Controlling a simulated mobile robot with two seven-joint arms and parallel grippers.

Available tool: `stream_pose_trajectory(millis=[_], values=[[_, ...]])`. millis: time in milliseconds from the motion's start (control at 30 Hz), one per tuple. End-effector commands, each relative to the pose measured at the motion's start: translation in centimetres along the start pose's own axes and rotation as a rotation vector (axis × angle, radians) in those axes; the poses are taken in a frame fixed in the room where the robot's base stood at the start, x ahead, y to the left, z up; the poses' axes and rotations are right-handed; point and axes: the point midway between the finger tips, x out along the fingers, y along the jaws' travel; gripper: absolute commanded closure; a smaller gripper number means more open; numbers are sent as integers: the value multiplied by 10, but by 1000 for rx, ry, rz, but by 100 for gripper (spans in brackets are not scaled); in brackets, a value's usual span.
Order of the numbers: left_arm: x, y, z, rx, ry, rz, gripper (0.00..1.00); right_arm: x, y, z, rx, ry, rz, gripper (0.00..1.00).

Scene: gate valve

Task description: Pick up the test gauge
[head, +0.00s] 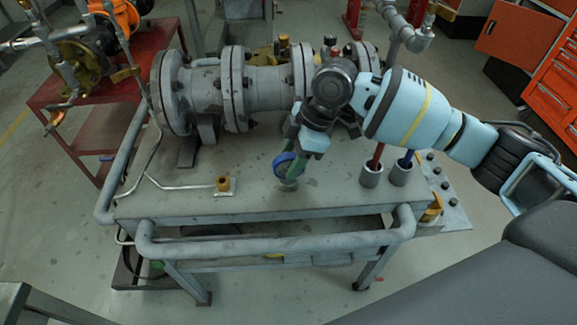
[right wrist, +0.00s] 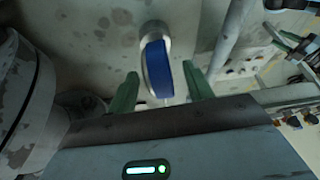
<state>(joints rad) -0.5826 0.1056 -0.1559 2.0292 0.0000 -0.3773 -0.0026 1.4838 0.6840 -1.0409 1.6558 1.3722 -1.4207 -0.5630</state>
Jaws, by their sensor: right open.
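The test gauge (head: 285,165) has a blue rim and stands on a small grey round base on the grey cart top (head: 250,203), near the middle. My right gripper (head: 300,164) reaches down over it from the upper right, with its green fingers beside the gauge and partly covering it. In the right wrist view the gauge (right wrist: 158,69) shows edge-on between the two open green fingers of the right gripper (right wrist: 162,85). I see a gap on both sides of it, so the fingers do not appear to grip it. My left gripper is not in view.
A large grey flanged valve body (head: 270,88) lies along the back of the cart. Two grey cups (head: 370,174) with red and blue tools stand right of the gauge. A brass fitting (head: 223,184) on a pad lies left. The front cart top is clear.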

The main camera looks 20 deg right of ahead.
Motion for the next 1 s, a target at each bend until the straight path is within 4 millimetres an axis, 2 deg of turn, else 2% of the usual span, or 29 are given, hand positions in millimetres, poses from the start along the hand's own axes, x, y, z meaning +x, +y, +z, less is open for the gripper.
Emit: stream_pose_trajectory(millis=[133, 433, 800, 1000], values=[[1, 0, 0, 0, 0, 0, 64, 15, 0, 0, 0, 0, 0, 49], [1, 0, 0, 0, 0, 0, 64, 18, 0, 0, -1, 0, 2, 50], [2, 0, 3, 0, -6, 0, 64, 18, 0, -1, -1, 1, 1, 99], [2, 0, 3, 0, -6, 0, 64, 17, 1, -1, -2, 2, 2, 100]])
